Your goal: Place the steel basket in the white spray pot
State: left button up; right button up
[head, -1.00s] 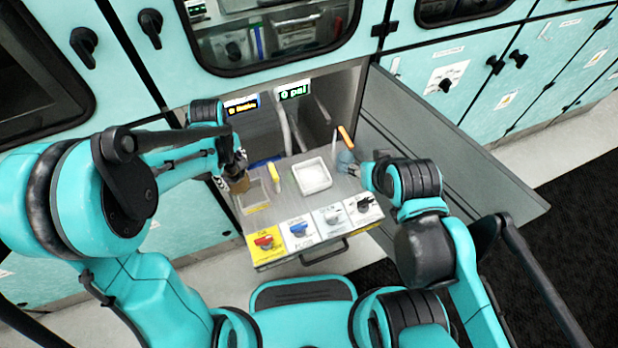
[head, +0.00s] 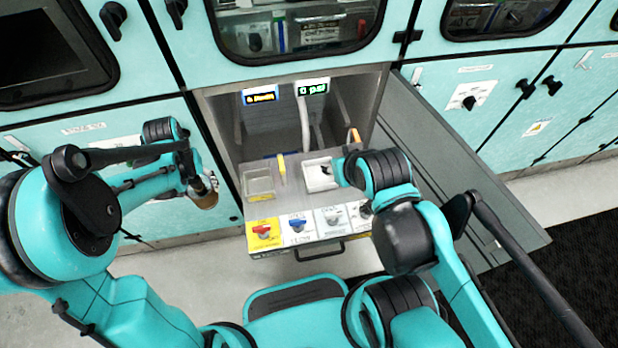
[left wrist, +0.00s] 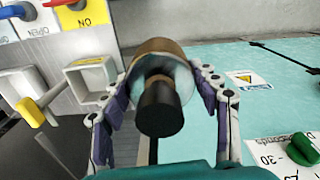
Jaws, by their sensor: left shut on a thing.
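My left gripper (head: 201,182) is shut on a tan-brown round thing (head: 207,199) beyond the left side of the pulled-out bench. In the left wrist view this thing (left wrist: 158,47) has a grey-white inside or collar and a black knob pointing at the camera, between the two fingers. I cannot tell whether it is the steel basket. A white square pot (head: 317,178), seemingly the white spray pot, sits in the bench top. My right gripper (head: 335,171) is at its right side, partly over it. Its fingers are too small and covered to read.
A second square basin (head: 258,178) is left of the white pot, with a yellow handle (head: 282,166) between them. An orange-topped thing (head: 354,136) stands behind. Red (head: 263,231) and blue knobs line the front panel. An open grey door (head: 455,150) bounds the right side.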

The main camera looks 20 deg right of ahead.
aim_at(319, 176)
jog(key=k+l, duration=0.1)
jog(key=k+l+z, duration=0.1)
jog(key=l, duration=0.2)
jog(key=l+z, duration=0.2)
jog(key=z, duration=0.4)
jog(key=i+j, duration=0.1)
jog(key=j, duration=0.25)
jog(key=i+j, duration=0.15)
jog(key=j, duration=0.2)
